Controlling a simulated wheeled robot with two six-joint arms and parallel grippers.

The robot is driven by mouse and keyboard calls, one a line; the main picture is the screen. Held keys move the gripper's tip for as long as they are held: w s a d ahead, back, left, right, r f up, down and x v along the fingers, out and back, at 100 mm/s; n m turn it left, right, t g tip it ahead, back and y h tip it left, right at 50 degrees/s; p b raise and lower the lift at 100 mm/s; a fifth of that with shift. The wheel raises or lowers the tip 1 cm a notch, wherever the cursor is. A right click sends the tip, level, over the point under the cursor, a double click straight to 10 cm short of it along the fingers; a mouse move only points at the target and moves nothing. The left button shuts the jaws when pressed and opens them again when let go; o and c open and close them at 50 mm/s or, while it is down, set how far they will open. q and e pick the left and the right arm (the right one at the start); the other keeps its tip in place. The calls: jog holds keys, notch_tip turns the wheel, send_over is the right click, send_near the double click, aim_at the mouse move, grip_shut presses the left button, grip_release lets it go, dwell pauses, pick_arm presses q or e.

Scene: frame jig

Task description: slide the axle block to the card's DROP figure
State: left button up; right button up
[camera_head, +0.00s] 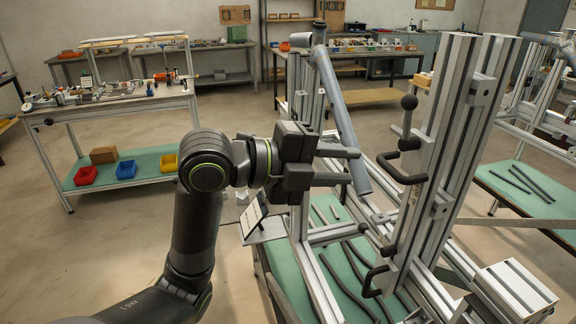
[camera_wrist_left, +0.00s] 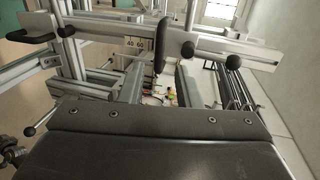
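My left gripper (camera_head: 350,166) is open and empty, its two fingers apart, in front of the jig's upright profiles. Its dark body (camera_wrist_left: 160,140) fills the bottom of the left wrist view. A small white card (camera_head: 253,214) stands tilted below the gripper; its figures are too small to read. The jig's tall aluminium post (camera_head: 445,150) is to the right of the gripper, with a ball-ended lever (camera_head: 408,108) and black handles (camera_head: 402,170). I cannot tell which part is the axle block. My right gripper is out of view.
A grey frame tube (camera_head: 342,120) slants down close by the fingers. Black rods lie on the green lower shelf (camera_head: 325,212). A workbench (camera_head: 110,100) with coloured bins below stands at the left. Open floor lies between the benches.

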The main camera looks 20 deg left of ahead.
pick_arm(q)
jog(key=b+v, duration=0.1)
jog(key=v, duration=0.7)
dwell(0.4)
dwell(0.3)
